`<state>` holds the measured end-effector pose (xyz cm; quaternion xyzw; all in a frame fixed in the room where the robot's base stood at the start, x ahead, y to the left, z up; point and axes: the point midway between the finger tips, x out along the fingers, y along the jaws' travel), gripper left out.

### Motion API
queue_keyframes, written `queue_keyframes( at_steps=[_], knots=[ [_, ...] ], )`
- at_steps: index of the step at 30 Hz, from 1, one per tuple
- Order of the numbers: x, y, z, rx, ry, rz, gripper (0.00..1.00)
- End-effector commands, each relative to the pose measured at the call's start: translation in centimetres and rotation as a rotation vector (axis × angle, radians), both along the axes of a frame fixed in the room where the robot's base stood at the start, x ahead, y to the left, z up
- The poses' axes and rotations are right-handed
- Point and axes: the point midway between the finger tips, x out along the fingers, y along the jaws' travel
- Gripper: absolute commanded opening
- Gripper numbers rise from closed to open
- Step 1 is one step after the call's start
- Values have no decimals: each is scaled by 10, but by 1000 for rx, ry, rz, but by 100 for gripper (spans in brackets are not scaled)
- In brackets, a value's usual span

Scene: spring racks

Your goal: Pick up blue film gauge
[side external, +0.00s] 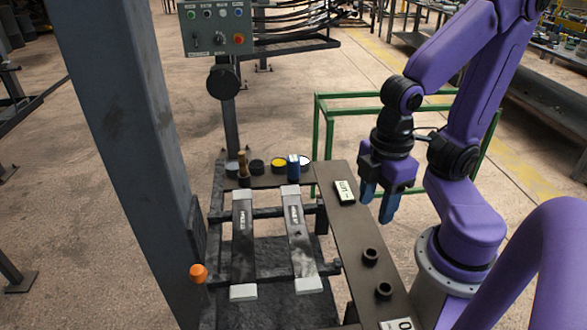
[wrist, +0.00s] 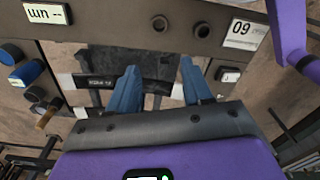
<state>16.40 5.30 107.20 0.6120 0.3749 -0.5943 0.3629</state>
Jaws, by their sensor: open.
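In the wrist view a blue round piece (wrist: 27,74) at the left edge appears to be the same thing. My purple gripper (side external: 377,205) has blue fingers pointing down.
A yellow-topped pot (side external: 279,163) and a brown wooden-looking peg (side external: 243,164) stand near the gauge. The dark side plate (side external: 356,225) carries labels and two black rings (side external: 370,257). Two metal bars (side external: 300,240) span the rack. A grey column (side external: 130,110) rises at left.

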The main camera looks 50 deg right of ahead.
Motion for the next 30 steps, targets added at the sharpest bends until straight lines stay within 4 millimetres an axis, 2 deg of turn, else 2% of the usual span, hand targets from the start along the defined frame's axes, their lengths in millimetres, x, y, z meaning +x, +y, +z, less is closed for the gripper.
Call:
queue_keyframes(
  at_steps=[8, 13, 17, 23, 30],
  knots=[
    [0, 0, 0, 0, 0, 0, 52],
    [16, 4, 4, -3, -1, 12, 52],
    [48, 9, 13, -7, -3, 47, 52],
    [108, 6, 25, -15, -4, 115, 52],
    [180, -19, 37, -24, -1, 198, 52]
  ],
)
